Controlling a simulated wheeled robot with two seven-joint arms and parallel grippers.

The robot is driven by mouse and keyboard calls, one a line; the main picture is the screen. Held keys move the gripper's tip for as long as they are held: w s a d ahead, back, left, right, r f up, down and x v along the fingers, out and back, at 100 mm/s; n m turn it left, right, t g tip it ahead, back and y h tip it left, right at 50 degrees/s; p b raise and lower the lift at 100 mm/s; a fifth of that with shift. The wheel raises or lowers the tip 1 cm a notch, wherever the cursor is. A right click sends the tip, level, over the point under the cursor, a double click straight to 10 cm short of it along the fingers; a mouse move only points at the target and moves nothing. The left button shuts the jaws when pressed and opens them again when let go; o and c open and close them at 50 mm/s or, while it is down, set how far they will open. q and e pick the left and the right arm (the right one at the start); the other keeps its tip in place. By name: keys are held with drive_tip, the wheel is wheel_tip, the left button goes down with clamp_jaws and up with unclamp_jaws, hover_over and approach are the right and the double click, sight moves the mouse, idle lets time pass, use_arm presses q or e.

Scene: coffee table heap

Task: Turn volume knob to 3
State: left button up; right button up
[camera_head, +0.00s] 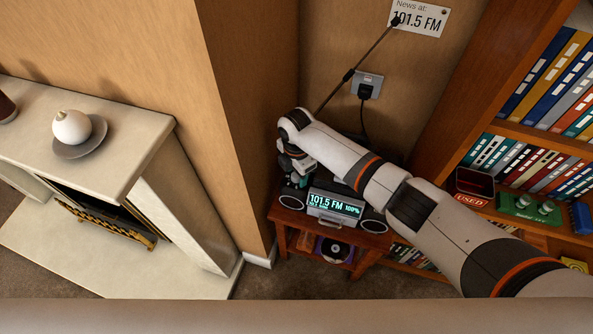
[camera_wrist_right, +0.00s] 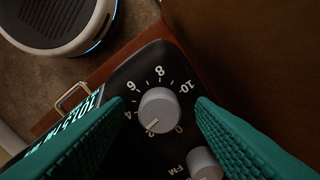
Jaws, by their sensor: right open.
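The radio (camera_head: 335,206) stands on a small wooden table; its display reads 101.5 FM and 100%. In the right wrist view the volume knob (camera_wrist_right: 159,107) is a round grey knob on a black face, with a dial marked 0 to 10. Its white pointer line points down-left, at about the 2. My right gripper (camera_wrist_right: 160,101) is open, with one teal finger on each side of the knob and gaps between. In the head view my right gripper (camera_head: 297,168) is over the radio's left end, and the knob is hidden. My left gripper is not in view.
A second grey knob (camera_wrist_right: 205,163) by the FM label sits close to the right finger. The antenna (camera_head: 352,72) rises towards a wall sign (camera_head: 418,17). A wall corner (camera_head: 245,120) is close on the left; a bookshelf (camera_head: 535,130) stands on the right.

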wheel_tip(320, 180, up, 12)
drive_tip(key=p, duration=0.1)
idle(0.5)
